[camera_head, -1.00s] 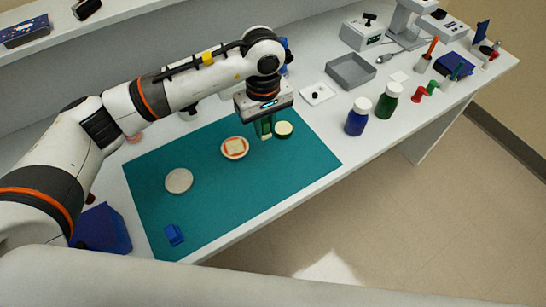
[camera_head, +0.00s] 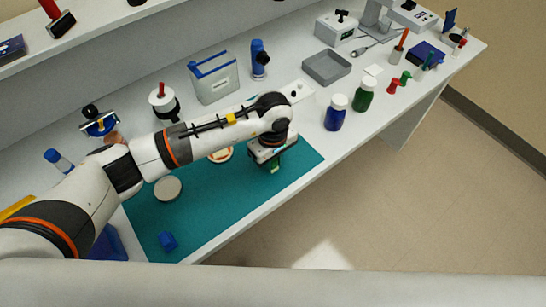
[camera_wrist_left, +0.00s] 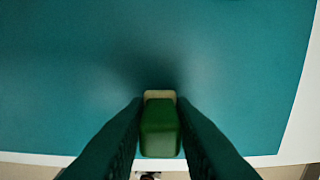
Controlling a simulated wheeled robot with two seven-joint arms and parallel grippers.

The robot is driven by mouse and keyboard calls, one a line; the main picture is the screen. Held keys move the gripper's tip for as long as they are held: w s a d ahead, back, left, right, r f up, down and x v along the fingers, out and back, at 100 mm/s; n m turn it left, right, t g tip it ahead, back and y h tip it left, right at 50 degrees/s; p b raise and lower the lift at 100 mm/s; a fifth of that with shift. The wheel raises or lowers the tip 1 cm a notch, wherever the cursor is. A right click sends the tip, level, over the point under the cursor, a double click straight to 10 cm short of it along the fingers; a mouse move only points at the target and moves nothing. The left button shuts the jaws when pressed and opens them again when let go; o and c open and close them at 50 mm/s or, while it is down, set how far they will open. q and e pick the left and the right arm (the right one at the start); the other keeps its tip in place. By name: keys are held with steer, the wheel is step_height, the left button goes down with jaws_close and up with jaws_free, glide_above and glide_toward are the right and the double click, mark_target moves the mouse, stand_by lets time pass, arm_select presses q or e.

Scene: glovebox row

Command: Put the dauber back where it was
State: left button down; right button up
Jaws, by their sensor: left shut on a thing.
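The dauber, a green block with a cream pad at its end, is in my left gripper (camera_head: 274,165). The dauber (camera_wrist_left: 160,130) points down at the mat in the left wrist view, and a bit of it shows in the head view (camera_head: 276,168). My left gripper is shut on it, over the front right part of the teal mat (camera_head: 215,205). Whether the pad touches the mat I cannot tell. A cream dish with an orange ring (camera_head: 222,156) is partly hidden by my left arm. My right gripper is not in view.
A pale round disc (camera_head: 168,188) and a small blue block (camera_head: 168,241) are on the mat's left part. Blue (camera_head: 336,113) and green (camera_head: 364,95) bottles stand right of the mat. A grey tray (camera_head: 327,68) is behind them. The mat's front middle is clear.

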arm_select(q)
steer(key=shift+f, duration=0.1)
steer(key=shift+f+b, duration=0.1)
steer(key=shift+b, duration=0.2)
steer(key=c, duration=1.2)
jaws_free()
steer(key=shift+c, duration=0.2)
steer(key=shift+r+p, duration=0.25)
steer(key=shift+p, duration=0.05)
steer(key=shift+r, duration=0.25)
step_height(320, 180, up, 12)
steer(key=b, duration=0.3)
steer(key=shift+f, duration=0.25)
steer(key=shift+f, duration=0.1)
